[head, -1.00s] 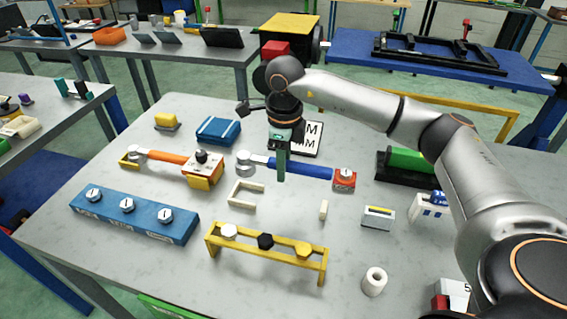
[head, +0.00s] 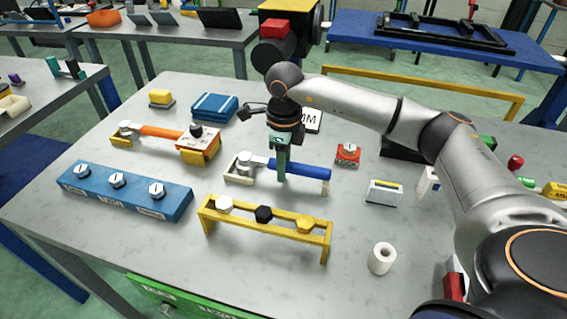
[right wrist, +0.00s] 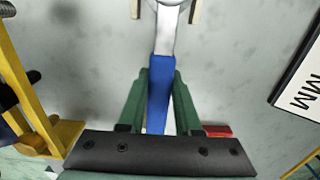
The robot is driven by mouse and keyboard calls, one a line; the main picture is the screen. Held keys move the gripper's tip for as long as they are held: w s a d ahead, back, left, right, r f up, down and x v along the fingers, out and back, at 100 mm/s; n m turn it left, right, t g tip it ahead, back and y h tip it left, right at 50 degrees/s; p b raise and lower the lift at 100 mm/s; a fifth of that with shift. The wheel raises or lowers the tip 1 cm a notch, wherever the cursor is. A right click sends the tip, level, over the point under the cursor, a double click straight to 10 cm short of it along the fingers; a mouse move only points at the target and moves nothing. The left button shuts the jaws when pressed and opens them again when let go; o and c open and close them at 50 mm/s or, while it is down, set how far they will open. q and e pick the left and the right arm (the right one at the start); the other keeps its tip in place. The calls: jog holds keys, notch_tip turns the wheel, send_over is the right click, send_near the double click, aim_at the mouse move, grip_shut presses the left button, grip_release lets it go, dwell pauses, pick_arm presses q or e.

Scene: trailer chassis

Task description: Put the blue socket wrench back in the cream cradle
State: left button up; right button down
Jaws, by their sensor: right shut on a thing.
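The blue socket wrench (head: 309,171) has a blue handle, a silver shaft and a round silver head. My right gripper (head: 281,176) is shut on its handle, and the green fingers flank the blue handle in the right wrist view (right wrist: 158,95). The cream cradle (head: 236,180) is a U-shaped bracket at the wrench's head end, with a small cream post near the handle end. The wrench lies lengthwise over the cradle. In the right wrist view, its head shows between the cradle's two arms (right wrist: 195,12). I cannot tell whether it touches the cradle. My left gripper is not in view.
A yellow rack (head: 265,229) with several bolt heads stands in front of the cradle. A red block (head: 347,155) is right of the handle. An orange-handled wrench (head: 165,132) lies left, behind a blue block (head: 125,191). A white roll (head: 381,258) stands front right.

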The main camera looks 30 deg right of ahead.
dwell(0.8)
jog(key=shift+c, duration=0.2)
grip_release()
jog(key=shift+f, duration=0.1)
dwell(0.4)
jog(key=shift+r+p, duration=2.95)
jog(key=shift+r, duration=1.15)
